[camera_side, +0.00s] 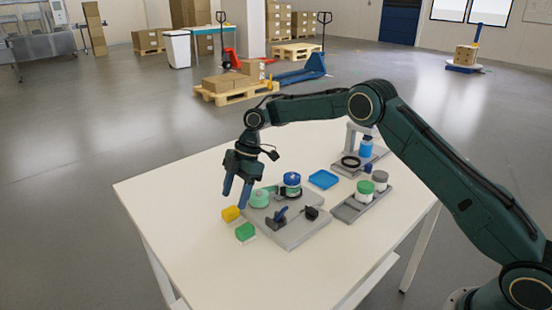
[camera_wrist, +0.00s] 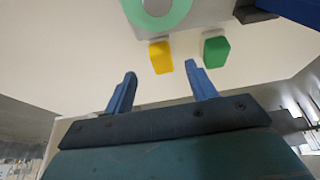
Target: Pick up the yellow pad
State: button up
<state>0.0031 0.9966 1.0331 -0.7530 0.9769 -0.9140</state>
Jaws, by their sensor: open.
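The yellow pad (camera_side: 230,213) lies on the white table, just off the left edge of the grey fixture plate. In the wrist view the yellow pad (camera_wrist: 161,57) shows beyond my fingertips, roughly midway between them sideways. My gripper (camera_side: 237,193) is open and empty, pointing down above the table near the yellow pad. In the wrist view my gripper (camera_wrist: 160,70) shows two blue fingers spread wide. A green pad (camera_side: 245,232) lies beside the yellow one, nearer the side camera; in the wrist view the green pad (camera_wrist: 216,50) is to its right.
The grey fixture plate (camera_side: 292,236) carries a mint-green round part (camera_side: 260,198), a blue-topped jar (camera_side: 291,185) and a small clamp. A blue tray (camera_side: 323,179) and a rack with lidded jars (camera_side: 364,191) stand to the right. The table's front-left area is clear.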

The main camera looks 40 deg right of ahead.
aim_at(232, 209)
jog(key=shift+x, duration=2.65)
jog(key=shift+s, duration=0.15)
jog(key=c, duration=1.1)
